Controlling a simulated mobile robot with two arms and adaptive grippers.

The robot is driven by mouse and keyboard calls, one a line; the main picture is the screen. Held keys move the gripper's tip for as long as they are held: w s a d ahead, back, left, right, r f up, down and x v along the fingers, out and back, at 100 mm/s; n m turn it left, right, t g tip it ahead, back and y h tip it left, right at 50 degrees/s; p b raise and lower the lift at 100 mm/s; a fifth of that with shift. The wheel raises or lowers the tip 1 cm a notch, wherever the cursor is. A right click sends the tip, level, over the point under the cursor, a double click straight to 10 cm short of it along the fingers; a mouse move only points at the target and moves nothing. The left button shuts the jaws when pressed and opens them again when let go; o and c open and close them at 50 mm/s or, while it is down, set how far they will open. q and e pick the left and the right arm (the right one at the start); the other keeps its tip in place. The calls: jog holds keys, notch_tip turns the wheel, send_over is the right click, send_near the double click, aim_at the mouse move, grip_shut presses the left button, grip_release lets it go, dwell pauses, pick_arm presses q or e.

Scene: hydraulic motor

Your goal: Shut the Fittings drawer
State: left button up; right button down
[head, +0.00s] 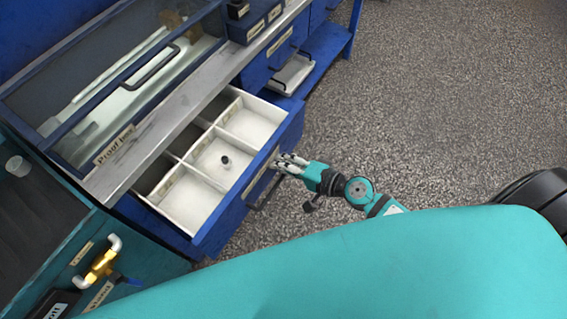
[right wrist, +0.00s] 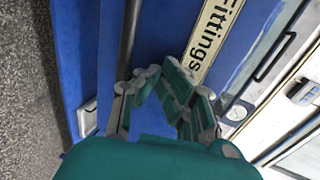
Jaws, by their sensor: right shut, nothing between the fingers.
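The Fittings drawer (head: 290,130) is a blue drawer with white compartments, pulled out from under the bench. A small dark fitting (head: 225,160) lies in one compartment. Its front carries a dark bar handle (head: 263,192) and a "Fittings" label, which reads clearly in the right wrist view (right wrist: 213,35). My right gripper (head: 282,162) is shut and empty at the drawer's front face, close to the handle. In the right wrist view its fingertips (right wrist: 160,68) lie over the blue front beside the handle and label; I cannot tell whether they touch. My left gripper is not in view.
A proof box (head: 105,90) with a clear lid stands on the bench, behind the metal bench edge (head: 150,128). Another blue drawer (head: 275,55) and a shelf with a white tray (head: 292,75) are beyond. A teal unit with a brass valve (head: 100,262) is at lower left. The speckled floor at right is clear.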

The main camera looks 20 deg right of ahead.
aim_at(254, 148)
jog(key=w+a, duration=0.1)
jog(key=w, duration=0.1)
jog(key=w+a+p, duration=0.1)
jog(key=w+a, duration=0.3)
jog(key=shift+w+a+r+p, duration=0.15)
jog(key=shift+w+r+p, duration=0.1)
jog(key=shift+w+p, duration=0.15)
jog(key=w+a, duration=0.2)
jog(key=w, duration=0.1)
jog(key=w+a, duration=0.3)
jog(key=w+a+b, duration=0.1)
jog(key=w+a, duration=0.1)
jog(key=w, duration=0.1)
jog(key=shift+w+a+f, duration=0.25)
jog(key=shift+w+a, duration=0.05)
jog(key=shift+w, duration=0.05)
jog(key=shift+w+a+r, duration=0.1)
jog(key=shift+w+a, duration=0.35)
jog(key=shift+w, duration=0.1)
